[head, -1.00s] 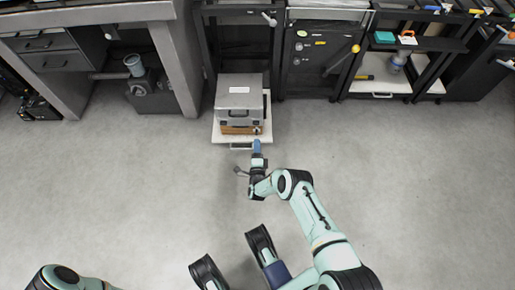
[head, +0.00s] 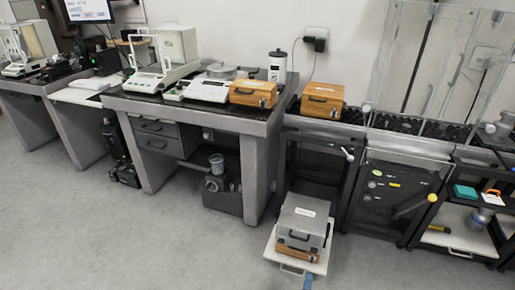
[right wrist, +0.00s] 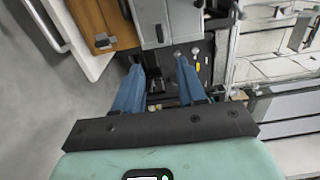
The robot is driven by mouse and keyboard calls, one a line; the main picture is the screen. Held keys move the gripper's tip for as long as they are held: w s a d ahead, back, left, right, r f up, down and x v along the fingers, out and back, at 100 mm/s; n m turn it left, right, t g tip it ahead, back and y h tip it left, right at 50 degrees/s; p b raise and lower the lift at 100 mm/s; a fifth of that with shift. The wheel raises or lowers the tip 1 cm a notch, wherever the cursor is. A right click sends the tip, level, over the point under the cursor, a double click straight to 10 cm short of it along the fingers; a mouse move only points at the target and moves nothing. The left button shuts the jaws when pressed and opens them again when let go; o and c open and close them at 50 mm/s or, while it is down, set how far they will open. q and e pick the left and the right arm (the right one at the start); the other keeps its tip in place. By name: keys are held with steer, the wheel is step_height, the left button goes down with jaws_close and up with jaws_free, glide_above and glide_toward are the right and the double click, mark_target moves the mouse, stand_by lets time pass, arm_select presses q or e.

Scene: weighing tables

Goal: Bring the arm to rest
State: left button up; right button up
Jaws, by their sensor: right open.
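My right gripper (right wrist: 160,72) shows in the right wrist view with its two blue fingers apart and nothing held between them. In the head view only a blue finger (head: 308,283) of it shows at the bottom edge, just in front of the pulled-out white shelf (head: 275,250). My left gripper is out of view.
A dark-topped bench (head: 270,122) carries balances and a wooden case (head: 253,92). Another wooden case (head: 322,101) sits on the dark rack to its right. A black rack cabinet (head: 395,195) and open shelves stand right of the low shelf. The grey floor (head: 130,235) at left is clear.

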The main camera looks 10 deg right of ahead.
steer(key=s+a+r+n+g+y+p, duration=0.5)
steer(key=s+a+r+n+y+p, duration=0.3)
steer(key=a+p, duration=0.3)
arm_select(q)
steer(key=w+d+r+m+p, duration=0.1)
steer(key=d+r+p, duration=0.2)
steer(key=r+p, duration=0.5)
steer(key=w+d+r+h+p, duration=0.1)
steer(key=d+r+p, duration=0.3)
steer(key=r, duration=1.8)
steer(key=p, duration=0.4)
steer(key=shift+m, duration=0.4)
arm_select(e)
steer(key=s+a+r+n+g+y, duration=0.1)
steer(key=s+a+r+n+g, duration=0.1)
steer(key=s+r+n+g, duration=0.2)
steer(key=s+a+r+n+g+y, duration=0.2)
steer(key=s+r, duration=0.8)
steer(key=s, duration=0.8)
steer(key=s+a+r+n+g+y, duration=0.1)
steer(key=s+r+n+g, duration=0.4)
steer(key=s, duration=0.5)
steer(key=shift+s+a+r+n+g+y, duration=0.35)
steer(key=shift+a+r+n, duration=0.25)
steer(key=shift+a+r, duration=0.3)
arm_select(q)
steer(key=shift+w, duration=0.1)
arm_select(e)
steer(key=shift+d, duration=0.1)
steer(key=shift+c, duration=0.2)
